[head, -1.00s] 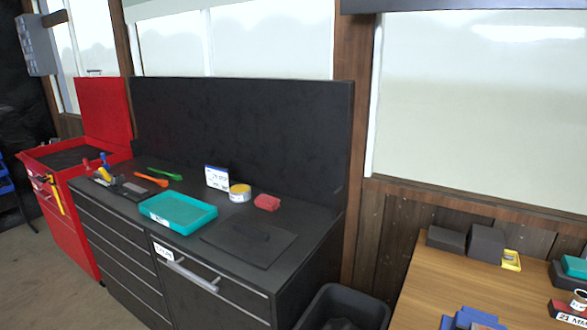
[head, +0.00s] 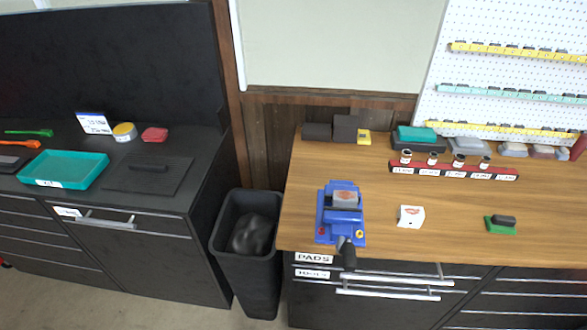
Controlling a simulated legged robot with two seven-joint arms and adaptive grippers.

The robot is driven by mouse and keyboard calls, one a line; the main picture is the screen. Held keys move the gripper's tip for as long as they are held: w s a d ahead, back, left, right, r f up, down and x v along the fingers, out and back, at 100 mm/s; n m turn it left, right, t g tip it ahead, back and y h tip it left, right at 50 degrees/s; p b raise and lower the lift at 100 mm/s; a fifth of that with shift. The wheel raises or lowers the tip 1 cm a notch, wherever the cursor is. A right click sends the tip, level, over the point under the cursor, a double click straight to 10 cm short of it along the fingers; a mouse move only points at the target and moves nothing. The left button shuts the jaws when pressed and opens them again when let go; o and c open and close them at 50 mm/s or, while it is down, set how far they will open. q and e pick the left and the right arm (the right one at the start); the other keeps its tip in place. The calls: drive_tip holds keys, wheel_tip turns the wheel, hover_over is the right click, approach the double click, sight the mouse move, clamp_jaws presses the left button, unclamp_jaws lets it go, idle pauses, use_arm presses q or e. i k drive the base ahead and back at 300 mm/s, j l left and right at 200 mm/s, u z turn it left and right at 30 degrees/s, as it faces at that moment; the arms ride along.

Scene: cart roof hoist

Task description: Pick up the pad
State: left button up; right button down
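A small green pad with a dark block or handle on top (head: 501,225) lies on the wooden worktop (head: 440,245) at the right of the head view. I take it as the pad, though other pad-like items are in view. A drawer label reading PADS (head: 314,258) is on the cabinet front below the worktop. The drawers look shut. Neither of my grippers shows in the head view.
A blue vise (head: 341,212) and a white block (head: 411,216) stand on the worktop. A red rack (head: 453,172) holds several small pots behind them. A black bin (head: 247,250) stands between the worktop and the dark cabinet, which bears a teal tray (head: 63,169).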

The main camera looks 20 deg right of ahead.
sight(495, 224)
drive_tip(key=z, duration=2.45)
